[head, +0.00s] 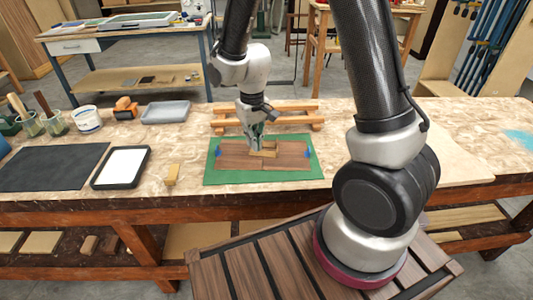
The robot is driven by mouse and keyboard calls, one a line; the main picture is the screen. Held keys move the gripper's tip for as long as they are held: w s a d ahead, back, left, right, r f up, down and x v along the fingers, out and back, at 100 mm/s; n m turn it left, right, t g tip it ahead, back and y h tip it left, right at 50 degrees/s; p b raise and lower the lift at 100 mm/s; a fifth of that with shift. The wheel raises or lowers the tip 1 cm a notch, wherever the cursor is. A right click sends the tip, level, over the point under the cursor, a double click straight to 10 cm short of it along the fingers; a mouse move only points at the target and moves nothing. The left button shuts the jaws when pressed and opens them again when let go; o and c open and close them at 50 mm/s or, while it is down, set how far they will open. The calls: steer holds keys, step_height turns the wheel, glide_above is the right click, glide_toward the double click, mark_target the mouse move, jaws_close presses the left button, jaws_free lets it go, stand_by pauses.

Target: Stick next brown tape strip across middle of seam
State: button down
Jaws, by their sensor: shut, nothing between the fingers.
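Brown wood veneer (235,161) lies flat on a green mat (312,173) on the workbench. Its seam is too fine to trace fully at this size. A small tan strip (264,154) lies near the middle of the veneer, right below my gripper. Small blue pieces sit at the veneer's left end (219,152) and right end (305,153). My gripper (254,147) points down over the veneer's middle, shut and empty; its tips are at or just above the surface, I cannot tell which. A tan block (172,174) lies on the bench left of the mat.
Wooden bars (290,120) stand behind the mat. A black-framed white tablet (121,167), a dark mat (45,169), a grey tray (165,112) and a white tub (87,119) are to the left. My arm covers part of the right side.

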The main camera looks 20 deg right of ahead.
mark_target(254, 152)
steer(key=shift+f, duration=1.1)
stand_by(0.8)
steer(key=shift+r, duration=0.1)
steer(key=shift+r, duration=3.4)
